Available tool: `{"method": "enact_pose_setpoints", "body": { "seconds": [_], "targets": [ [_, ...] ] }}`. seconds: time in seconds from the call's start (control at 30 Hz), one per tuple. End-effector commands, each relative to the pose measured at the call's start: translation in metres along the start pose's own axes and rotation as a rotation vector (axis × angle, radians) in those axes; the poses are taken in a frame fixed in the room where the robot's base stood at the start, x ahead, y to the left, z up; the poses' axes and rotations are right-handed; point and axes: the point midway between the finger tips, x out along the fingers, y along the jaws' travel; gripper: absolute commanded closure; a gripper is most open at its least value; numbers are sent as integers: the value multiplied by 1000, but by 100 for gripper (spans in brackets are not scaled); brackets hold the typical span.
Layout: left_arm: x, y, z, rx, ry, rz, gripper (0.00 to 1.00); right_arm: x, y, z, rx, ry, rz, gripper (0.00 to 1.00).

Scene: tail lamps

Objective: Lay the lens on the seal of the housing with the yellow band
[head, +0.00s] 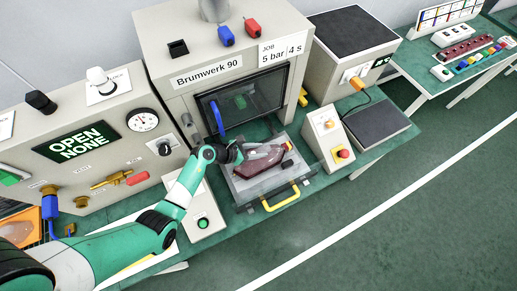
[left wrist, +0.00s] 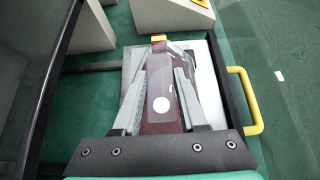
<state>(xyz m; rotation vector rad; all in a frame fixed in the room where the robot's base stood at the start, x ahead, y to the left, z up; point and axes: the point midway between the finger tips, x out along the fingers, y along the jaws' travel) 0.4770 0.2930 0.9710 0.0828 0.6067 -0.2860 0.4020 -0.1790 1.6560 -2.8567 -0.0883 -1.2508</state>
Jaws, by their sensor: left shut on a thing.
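A dark red lens (head: 262,158) with a pale glossy patch lies over the metal drawer tray (head: 247,192). My left gripper (head: 238,153) is at its left end in the head view. In the left wrist view, the two grey fingers of my left gripper (left wrist: 166,65) are shut along both sides of the dark red lens (left wrist: 161,112), which shows a white round spot. A small yellow and red end (left wrist: 159,38) shows beyond the fingertips. The housing and its seal are mostly hidden under the lens, and I cannot tell whether the lens touches them. My right gripper is not in view.
The drawer has a yellow handle (head: 281,198) and sits before the press window (head: 243,100). A button box (head: 330,137) with a red knob stands close to its right. A panel with a green button (head: 203,222) lies to its left.

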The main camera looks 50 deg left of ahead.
Motion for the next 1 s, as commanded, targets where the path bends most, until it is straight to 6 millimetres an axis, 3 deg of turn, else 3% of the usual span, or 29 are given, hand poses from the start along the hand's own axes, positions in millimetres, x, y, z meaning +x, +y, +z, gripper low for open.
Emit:
{"method": "enact_pose_setpoints", "body": {
  "seconds": [1.0],
  "targets": [
    [-1, 0, 1, 0, -1, 0, 100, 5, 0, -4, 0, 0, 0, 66]
  ]
}}
